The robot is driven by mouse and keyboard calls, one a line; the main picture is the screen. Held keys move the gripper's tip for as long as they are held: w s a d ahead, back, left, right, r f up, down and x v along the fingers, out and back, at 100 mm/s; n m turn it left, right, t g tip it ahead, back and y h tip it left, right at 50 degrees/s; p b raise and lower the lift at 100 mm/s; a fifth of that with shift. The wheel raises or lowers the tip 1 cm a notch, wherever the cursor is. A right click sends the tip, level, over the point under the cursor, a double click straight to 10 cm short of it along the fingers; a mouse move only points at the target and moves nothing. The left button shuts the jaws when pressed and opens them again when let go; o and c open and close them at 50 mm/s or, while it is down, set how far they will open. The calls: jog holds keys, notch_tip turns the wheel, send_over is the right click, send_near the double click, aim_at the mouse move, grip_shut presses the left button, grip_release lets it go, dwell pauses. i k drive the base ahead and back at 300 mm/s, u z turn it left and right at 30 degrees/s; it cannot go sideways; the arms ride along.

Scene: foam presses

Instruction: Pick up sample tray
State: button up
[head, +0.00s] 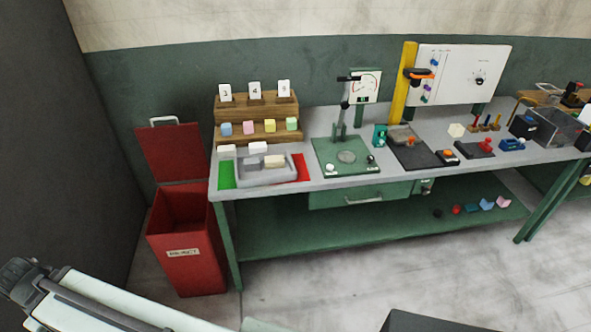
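A grey, shallow tray (262,181), which looks like the sample tray, sits at the left end of the bench near its front edge. It lies between a green patch (227,176) and a red patch (303,170). Pale blocks sit in or at it, including a cream block (275,161) and a white block (258,148). Another white block (227,152) is at its back left. Whether the back blocks are inside the tray is unclear. My gripper is not in view; part of my arm shows at the lower left.
A wooden step rack (256,130) with coloured blocks and number cards stands behind the tray. A green press plate (345,168) with a dial gauge is to its right. A red bin (186,230) stands left of the bench. The floor in front is clear.

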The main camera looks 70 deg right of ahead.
aim_at(244, 180)
jog(key=z, duration=0.5)
jog(key=i, duration=1)
jog(key=u, duration=0.05)
